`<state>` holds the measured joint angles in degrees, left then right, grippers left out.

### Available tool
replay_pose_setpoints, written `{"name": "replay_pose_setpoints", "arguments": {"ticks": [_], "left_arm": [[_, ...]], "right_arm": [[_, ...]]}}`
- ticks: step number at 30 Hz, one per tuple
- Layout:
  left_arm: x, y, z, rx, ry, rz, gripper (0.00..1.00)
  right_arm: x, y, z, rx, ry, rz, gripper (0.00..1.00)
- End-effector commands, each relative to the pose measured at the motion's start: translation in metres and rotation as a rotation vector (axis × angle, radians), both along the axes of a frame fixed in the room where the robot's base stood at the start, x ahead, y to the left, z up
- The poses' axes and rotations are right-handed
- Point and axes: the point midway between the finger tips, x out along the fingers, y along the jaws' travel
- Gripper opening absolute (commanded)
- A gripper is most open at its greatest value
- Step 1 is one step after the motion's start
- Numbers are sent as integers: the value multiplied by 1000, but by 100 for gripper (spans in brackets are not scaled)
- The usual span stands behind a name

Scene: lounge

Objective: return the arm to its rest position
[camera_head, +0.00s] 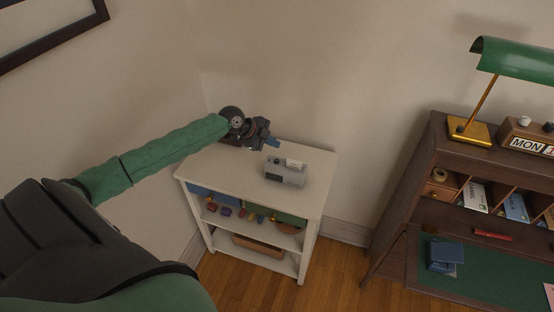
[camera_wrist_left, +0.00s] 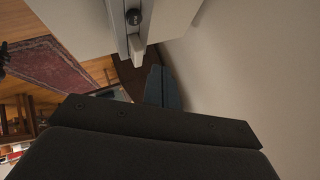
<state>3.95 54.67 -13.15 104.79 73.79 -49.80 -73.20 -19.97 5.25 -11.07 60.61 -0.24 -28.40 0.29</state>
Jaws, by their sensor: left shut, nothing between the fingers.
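My left arm, in a green sleeve, reaches from the left across to the white shelf unit in the head view. My left gripper (camera_head: 272,143) is over the back part of the shelf top, behind and left of a small grey device (camera_head: 285,174). The gripper is shut and holds nothing. Its blue-grey fingers also show in the left wrist view (camera_wrist_left: 162,88), partly hidden by the dark wrist housing. My right gripper is in neither view.
The white shelf unit (camera_head: 229,172) holds small coloured items on its middle shelf and a tray (camera_head: 258,246) below. A dark wooden desk (camera_head: 408,175) with a green lamp (camera_head: 515,58) stands at right. A patterned rug (camera_wrist_left: 50,67) lies on the floor.

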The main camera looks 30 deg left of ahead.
Motion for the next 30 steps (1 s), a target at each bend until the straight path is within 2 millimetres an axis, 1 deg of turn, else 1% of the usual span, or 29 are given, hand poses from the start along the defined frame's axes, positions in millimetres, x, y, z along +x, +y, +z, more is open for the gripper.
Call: {"name": "replay_pose_setpoints", "arguments": {"ticks": [12,14,15,17,20,21,23,24,26,27,29,30], "left_arm": [[-1,-1,-1,0,1,0,0],[-3,-5,-5,-3,8,-1,0],[-7,-10,-9,-5,18,0,0],[-17,-24,-20,-13,39,4,0],[-41,-56,-44,-24,97,22,0],[-54,-71,-54,-29,125,34,0],[-74,-94,-69,-36,166,58,0],[-87,-107,-77,-40,194,78,0],[-106,-127,-88,-46,231,112,0],[-119,-139,-93,-48,254,136,0],[-138,-156,-101,-54,289,179,0],[-151,-167,-105,-57,311,210,0]], "right_arm": [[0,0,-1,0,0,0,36],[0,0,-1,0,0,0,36],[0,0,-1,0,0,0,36],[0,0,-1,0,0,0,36],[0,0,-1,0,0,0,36],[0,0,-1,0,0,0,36],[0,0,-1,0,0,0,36],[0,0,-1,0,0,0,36],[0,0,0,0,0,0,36],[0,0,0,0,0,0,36],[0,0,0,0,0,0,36],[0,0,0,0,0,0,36]]}}
